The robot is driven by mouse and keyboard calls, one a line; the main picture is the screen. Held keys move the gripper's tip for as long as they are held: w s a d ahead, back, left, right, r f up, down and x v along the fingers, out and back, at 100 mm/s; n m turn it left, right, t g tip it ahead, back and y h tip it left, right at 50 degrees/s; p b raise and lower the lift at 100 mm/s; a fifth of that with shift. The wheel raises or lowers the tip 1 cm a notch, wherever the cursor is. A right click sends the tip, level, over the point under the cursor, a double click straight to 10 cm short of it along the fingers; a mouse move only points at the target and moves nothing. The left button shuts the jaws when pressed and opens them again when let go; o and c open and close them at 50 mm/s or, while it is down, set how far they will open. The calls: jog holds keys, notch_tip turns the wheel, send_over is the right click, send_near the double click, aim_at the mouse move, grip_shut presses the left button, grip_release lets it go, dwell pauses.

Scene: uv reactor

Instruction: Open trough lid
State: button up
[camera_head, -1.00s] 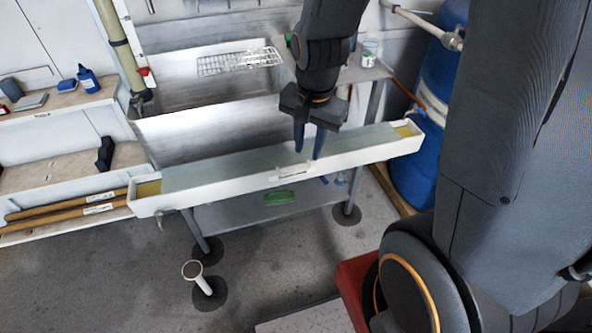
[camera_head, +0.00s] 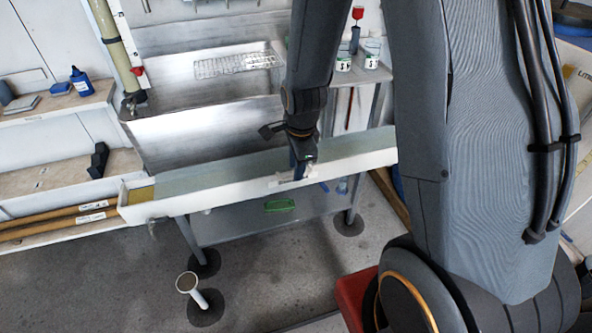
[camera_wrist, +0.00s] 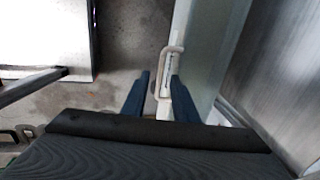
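The long white trough (camera_head: 160,208) spans the head view, with its pale, glassy green lid (camera_head: 215,172) lying flat along its top. A small white handle (camera_head: 280,182) sits at the middle of the front edge. My gripper (camera_head: 299,172) points down beside this handle. In the wrist view my gripper (camera_wrist: 160,95) is open, with its blue fingers apart. The handle (camera_wrist: 168,62) shows there as a loop, its near part between the two fingers. I cannot tell whether either finger touches it. My arm hides the trough's right end.
A metal sink (camera_head: 200,128) with a wire rack (camera_head: 235,66) stands behind the trough. Shelves (camera_head: 60,175) are at the left. A white pipe stub (camera_head: 190,285) rises from the floor in front. A green item (camera_head: 279,205) lies on the lower shelf.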

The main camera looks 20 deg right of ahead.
jog(key=shift+w+f, duration=0.2)
jog(key=shift+f, duration=0.8)
grip_shut()
dwell(0.8)
